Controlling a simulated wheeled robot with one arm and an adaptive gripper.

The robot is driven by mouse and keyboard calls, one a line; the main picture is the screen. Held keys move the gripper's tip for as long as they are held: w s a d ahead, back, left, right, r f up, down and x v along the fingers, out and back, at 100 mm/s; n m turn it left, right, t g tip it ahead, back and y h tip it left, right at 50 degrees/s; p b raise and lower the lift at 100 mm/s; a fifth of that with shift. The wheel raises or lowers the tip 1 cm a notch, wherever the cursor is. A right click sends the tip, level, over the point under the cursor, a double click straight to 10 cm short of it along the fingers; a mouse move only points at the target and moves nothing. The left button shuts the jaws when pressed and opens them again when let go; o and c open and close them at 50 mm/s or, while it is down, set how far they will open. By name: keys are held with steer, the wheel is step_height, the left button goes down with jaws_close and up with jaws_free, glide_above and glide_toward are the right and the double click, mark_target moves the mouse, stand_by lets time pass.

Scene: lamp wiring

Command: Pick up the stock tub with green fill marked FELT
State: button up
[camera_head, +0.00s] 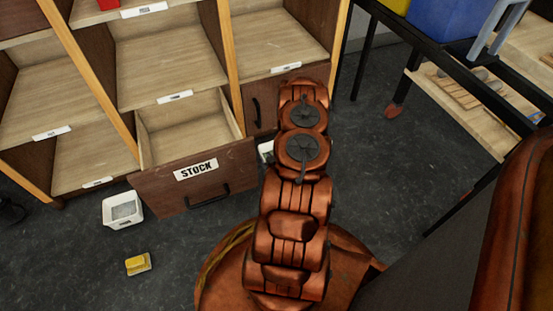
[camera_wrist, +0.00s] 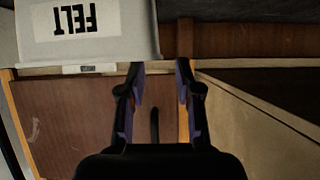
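A pale tub with the label FELT (camera_wrist: 115,46), upside down in the picture, fills the upper left of the wrist view. Its fill is out of sight, so no green shows. My gripper (camera_wrist: 160,70) is open, with its two fingers apart and nothing between them. The left fingertip overlaps the tub's lower edge in the picture; I cannot tell whether they touch. The right fingertip is clear of the tub. In the head view my arm hides the gripper. A small white thing (camera_head: 266,149) peeks out left of the arm; I cannot tell whether it is the FELT tub.
The STOCK drawer (camera_head: 190,180) stands pulled out and empty below the shelves. A white tub (camera_head: 122,211) with grey fill and a yellow block (camera_head: 138,263) lie on the floor. A black-framed table with a blue bin (camera_head: 445,18) stands at the right.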

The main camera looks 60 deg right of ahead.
mark_target(263, 158)
steer(key=b+x, duration=0.1)
steer(key=x, duration=0.1)
steer(key=b+x, duration=0.1)
steer(key=x, duration=0.1)
steer(key=shift+s+f+b, duration=0.25)
steer(key=shift+f+b, duration=0.1)
steer(key=shift+f, duration=0.05)
steer(key=shift+w+d+f, duration=0.15)
steer(key=shift+w+d, duration=0.1)
steer(key=shift+w, duration=0.1)
jaws_close()
